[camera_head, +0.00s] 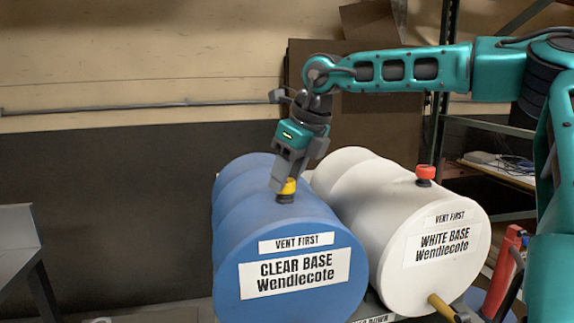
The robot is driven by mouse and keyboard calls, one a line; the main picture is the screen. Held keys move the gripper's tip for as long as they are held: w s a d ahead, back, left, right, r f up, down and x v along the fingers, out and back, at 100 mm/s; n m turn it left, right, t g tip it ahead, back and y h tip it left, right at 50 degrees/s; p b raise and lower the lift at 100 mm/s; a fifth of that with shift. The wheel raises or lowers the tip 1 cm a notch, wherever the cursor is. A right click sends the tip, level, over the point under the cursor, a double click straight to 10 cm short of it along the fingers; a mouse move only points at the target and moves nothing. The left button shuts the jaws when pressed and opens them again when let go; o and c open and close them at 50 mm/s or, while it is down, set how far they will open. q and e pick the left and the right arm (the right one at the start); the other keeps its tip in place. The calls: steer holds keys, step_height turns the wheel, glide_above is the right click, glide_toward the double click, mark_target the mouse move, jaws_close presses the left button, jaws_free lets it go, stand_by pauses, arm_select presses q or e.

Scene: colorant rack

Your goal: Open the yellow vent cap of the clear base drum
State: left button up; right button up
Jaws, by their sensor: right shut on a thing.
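The clear base drum (295,235) is blue and lies on its side, with "VENT FIRST" and "CLEAR BASE Wendlecote" labels on its round end. Its yellow vent cap (288,187) sits on top near the front, above a dark neck. My right gripper (281,186) comes down from above and is shut on the yellow cap; its fingers partly hide the cap. I cannot tell whether the cap has turned. My left gripper is not in view.
The white base drum (400,215) lies close on the right, with a red cap (425,173) on top and a brass-coloured tap (443,307) low in front. A red-handled object (502,270) stands right of it. A grey table edge (18,245) is at far left.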

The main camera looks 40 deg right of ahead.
steer(key=shift+n+p, duration=0.3)
steer(key=shift+n, duration=0.2)
steer(key=shift+f, duration=0.1)
steer(key=o, duration=1)
steer(key=shift+o, duration=0.2)
steer(key=v, duration=1.3)
steer(key=shift+d+p, duration=0.2)
steer(key=shift+p, duration=0.1)
